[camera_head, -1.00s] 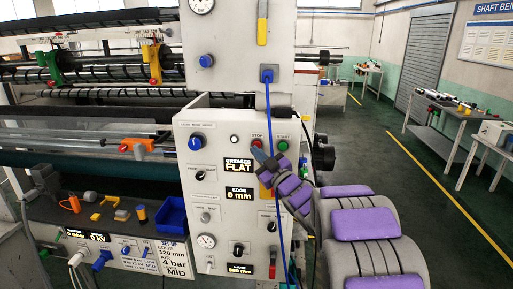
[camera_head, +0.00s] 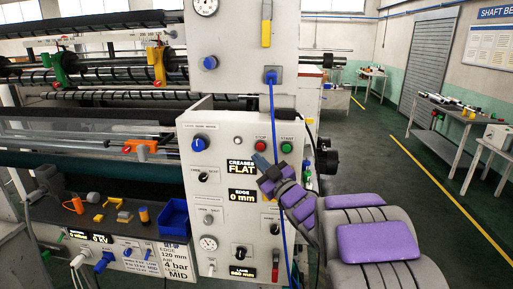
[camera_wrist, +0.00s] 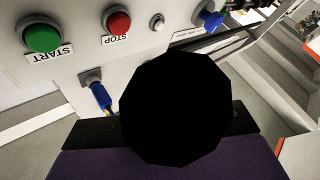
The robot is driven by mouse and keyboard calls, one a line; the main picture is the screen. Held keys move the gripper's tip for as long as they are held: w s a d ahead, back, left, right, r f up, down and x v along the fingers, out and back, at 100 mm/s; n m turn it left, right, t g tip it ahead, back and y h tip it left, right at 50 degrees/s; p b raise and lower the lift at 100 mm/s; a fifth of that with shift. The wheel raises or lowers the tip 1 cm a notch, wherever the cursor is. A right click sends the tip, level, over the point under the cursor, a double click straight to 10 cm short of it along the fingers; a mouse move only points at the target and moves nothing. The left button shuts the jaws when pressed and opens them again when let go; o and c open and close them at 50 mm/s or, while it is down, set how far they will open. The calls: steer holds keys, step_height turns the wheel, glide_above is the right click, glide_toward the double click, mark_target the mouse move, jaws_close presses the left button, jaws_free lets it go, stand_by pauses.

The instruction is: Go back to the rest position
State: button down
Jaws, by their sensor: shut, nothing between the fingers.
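My gripper (camera_head: 262,165) is in front of the control panel (camera_head: 217,222), just below the red STOP button (camera_head: 260,144) and the green START button (camera_head: 286,146). It is shut and empty. It stands a little off the buttons, though the exact gap to the panel is hard to tell. My purple and grey arm reaches up to it from the lower right. In the wrist view, the green START button (camera_wrist: 43,37) and red STOP button (camera_wrist: 118,22) are at the upper left. A black round shape fills the middle there and hides what lies behind it.
A blue cable (camera_head: 275,150) hangs down the panel's front beside my arm. A shelf at lower left holds small parts and a blue bin (camera_head: 174,216). A workbench (camera_head: 445,145) stands at the right. The floor (camera_head: 415,190) between is clear.

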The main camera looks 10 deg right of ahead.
steer(key=s+d+f+m+g+h, duration=0.4)
steer(key=s+f+m+g+h, duration=0.15)
steer(key=s, duration=0.25)
steer(key=s+d+f+m+g+h, duration=0.4)
steer(key=s+f+h, duration=0.25)
steer(key=s, duration=0.25)
steer(key=s+a+f+g+y, duration=0.1)
steer(key=s+g, duration=0.3)
steer(key=s, duration=0.7)
steer(key=s+a+f+g+y, duration=0.1)
steer(key=s+a+f+g, duration=0.2)
steer(key=s, duration=0.8)
steer(key=s+a+f+m+g+y, duration=0.1)
steer(key=s+a+f+g, duration=0.2)
steer(key=s, duration=0.8)
steer(key=shift+s+a+g, duration=0.2)
steer(key=shift+a+g, duration=0.5)
steer(key=shift+g, duration=0.15)
